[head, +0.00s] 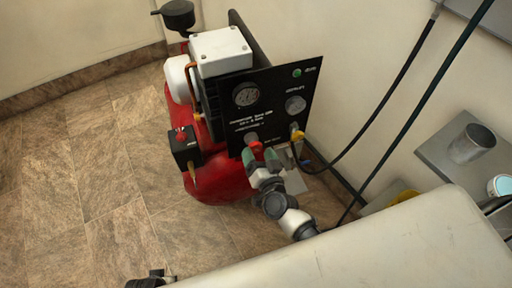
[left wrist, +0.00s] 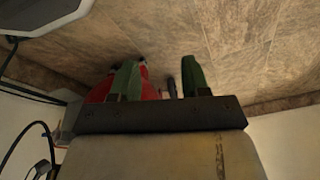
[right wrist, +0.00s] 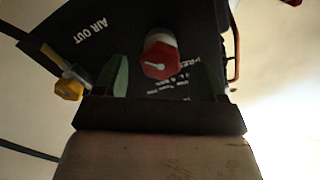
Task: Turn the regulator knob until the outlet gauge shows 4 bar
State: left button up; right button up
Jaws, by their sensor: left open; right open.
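The red regulator knob (head: 255,147) is on the lower part of the compressor's black panel (head: 275,75). In the right wrist view the knob (right wrist: 154,60) has a white pointer mark and appears between the fingers of my right gripper (right wrist: 166,62). That gripper (head: 262,160) is open, close in front of the knob; contact cannot be told. The outlet gauge (head: 295,104) is at the panel's right; its reading is too small to tell. A larger gauge (head: 246,94) is at its left. My left gripper (left wrist: 158,64) is open and empty, away from the panel.
The red tank (head: 220,180) and a black box with a red switch (head: 184,143) are below. Dark hoses (head: 385,110) run at the right. The left floor (head: 80,190) is clear.

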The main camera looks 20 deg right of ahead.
pick_arm(q)
jog(key=shift+s+f, duration=0.3)
jog(key=shift+f, duration=0.35)
jog(key=shift+s+f, duration=0.3)
jog(key=shift+f, duration=0.3)
pick_arm(e)
jog(key=s, duration=0.8)
jog(key=shift+d, duration=0.15)
